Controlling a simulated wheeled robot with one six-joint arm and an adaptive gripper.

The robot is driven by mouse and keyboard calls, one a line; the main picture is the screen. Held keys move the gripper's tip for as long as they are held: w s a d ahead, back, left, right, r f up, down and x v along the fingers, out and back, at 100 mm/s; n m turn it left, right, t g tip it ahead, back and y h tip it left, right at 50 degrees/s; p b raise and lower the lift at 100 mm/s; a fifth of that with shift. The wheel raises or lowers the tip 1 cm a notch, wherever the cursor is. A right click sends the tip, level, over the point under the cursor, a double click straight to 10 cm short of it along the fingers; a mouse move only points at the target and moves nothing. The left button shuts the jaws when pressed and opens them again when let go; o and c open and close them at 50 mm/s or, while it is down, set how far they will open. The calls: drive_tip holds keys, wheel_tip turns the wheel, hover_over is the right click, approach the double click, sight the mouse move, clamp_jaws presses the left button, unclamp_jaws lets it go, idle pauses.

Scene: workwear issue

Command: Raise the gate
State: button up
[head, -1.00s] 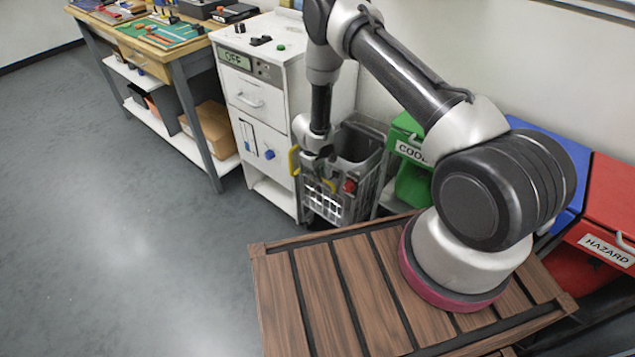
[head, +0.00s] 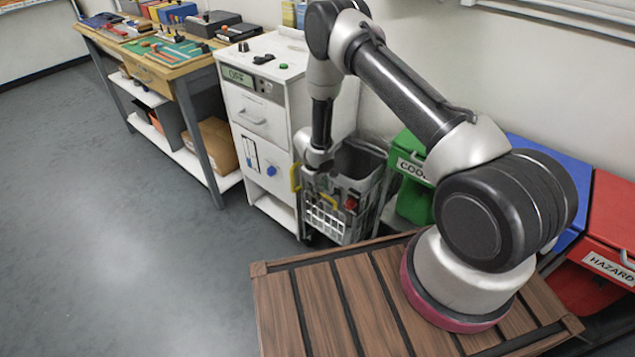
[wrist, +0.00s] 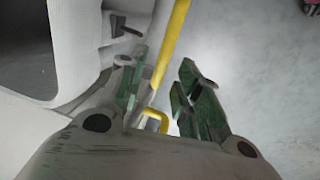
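A yellow bar (head: 295,178) stands at the left side of a grey cart (head: 355,205) beside the white cabinet. Which part is the gate is not clear; the yellow bar may belong to it. My gripper (wrist: 160,92) points down at the cart's left edge, and in the head view its fingers are mostly hidden. In the wrist view its two green-padded fingers are apart, with the yellow bar (wrist: 172,45) running down between them. A bent yellow piece (wrist: 154,118) shows lower between the fingers. Contact with either finger cannot be told.
The white cabinet (head: 258,140) with an OFF display stands left of the cart. Green (head: 410,180), blue (head: 560,200) and red (head: 615,225) bins line the wall. A workbench (head: 165,70) is at the back left. The grey floor (head: 110,230) at left is clear.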

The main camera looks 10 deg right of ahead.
wheel_tip(320, 180, up, 11)
drive_tip(key=s+a, duration=0.1)
drive_tip(key=shift+s+a, duration=0.15)
drive_tip(key=shift+a, duration=0.25)
drive_tip(key=shift+r, duration=0.1)
drive_tip(key=s+d+r+g+h, duration=0.2)
drive_tip(key=s+d, duration=0.4)
drive_tip(key=d, duration=0.1)
drive_tip(key=s+d+r+m+g, duration=0.1)
drive_tip(key=s+d+r, duration=0.25)
drive_tip(key=r, duration=0.55)
drive_tip(key=s+d+r+m, duration=0.1)
drive_tip(key=s+d+r, duration=0.3)
drive_tip(key=r, duration=0.6)
drive_tip(key=s+d+r+m+t+y, duration=0.1)
drive_tip(key=s+r+m+t+y, duration=0.1)
drive_tip(key=s+r, duration=0.8)
drive_tip(key=s+d+r+m+t+y, duration=0.1)
drive_tip(key=s+d+r+m+t, duration=0.1)
drive_tip(key=s+r, duration=0.9)
wheel_tip(320, 180, up, 4)
drive_tip(key=shift+s+r+m+t+y, duration=0.25)
drive_tip(key=shift+m+t+y, duration=0.25)
drive_tip(key=shift+t, duration=0.6)
